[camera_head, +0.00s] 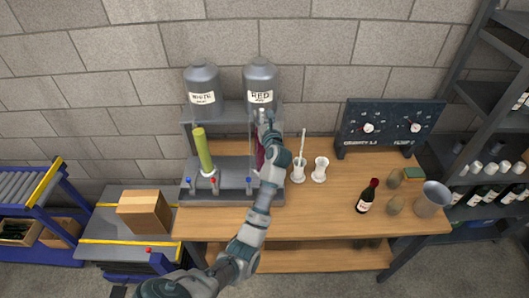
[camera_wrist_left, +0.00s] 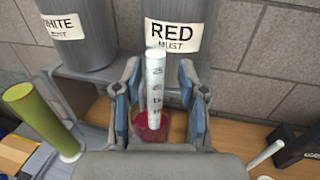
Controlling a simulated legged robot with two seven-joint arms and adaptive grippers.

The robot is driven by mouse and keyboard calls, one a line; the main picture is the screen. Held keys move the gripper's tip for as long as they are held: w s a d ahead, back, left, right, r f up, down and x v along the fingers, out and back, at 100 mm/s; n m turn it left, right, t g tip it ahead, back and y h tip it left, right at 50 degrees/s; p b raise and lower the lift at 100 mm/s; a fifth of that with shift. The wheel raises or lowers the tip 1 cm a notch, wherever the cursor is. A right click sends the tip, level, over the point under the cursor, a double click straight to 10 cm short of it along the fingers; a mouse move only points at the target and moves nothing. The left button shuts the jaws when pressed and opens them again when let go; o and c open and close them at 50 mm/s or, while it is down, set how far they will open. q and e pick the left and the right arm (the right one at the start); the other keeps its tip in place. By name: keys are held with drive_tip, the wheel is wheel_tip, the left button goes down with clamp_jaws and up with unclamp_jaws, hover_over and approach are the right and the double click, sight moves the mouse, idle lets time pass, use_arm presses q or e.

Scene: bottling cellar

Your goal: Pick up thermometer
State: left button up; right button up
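A white stick with a printed scale (camera_wrist_left: 155,80) stands upright in a jar of red liquid (camera_wrist_left: 150,127) in the left wrist view. My left gripper (camera_wrist_left: 159,72) is open, with a blue-padded finger on each side of the stick and a gap showing on both sides. In the head view the gripper (camera_head: 267,122) is in front of the red must tank, and the arm partly hides the red jar (camera_head: 259,152). Another thin white stick (camera_head: 303,143) leans in a white holder (camera_head: 299,170). I cannot tell which stick is the thermometer. My right gripper is not in view.
Tanks of white must (camera_head: 202,85) and red must (camera_head: 260,75) stand behind. A green cylinder (camera_head: 203,150) is left, a white cup (camera_head: 320,170) right. A bottle (camera_head: 367,196), metal bucket (camera_head: 432,199) and dial panel (camera_head: 388,125) occupy the bench's right side. The bench's front middle is clear.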

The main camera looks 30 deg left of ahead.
use_arm(q)
drive_tip(key=shift+a+f, duration=0.2)
drive_tip(key=shift+a, duration=0.35)
drive_tip(key=shift+a+f, duration=0.15)
drive_tip(key=shift+a, duration=0.35)
clamp_jaws()
drive_tip(key=shift+d+r, duration=0.1)
drive_tip(key=shift+d, duration=0.25)
wheel_tip(320, 180, up, 28)
drive_tip(key=shift+d+b, duration=0.25)
drive_tip(key=shift+b, duration=0.15)
drive_tip(key=shift+c, duration=2.1)
unclamp_jaws()
drive_tip(key=shift+d+r, duration=0.1)
drive_tip(key=shift+d, duration=0.1)
clamp_jaws()
drive_tip(key=shift+d, duration=0.1)
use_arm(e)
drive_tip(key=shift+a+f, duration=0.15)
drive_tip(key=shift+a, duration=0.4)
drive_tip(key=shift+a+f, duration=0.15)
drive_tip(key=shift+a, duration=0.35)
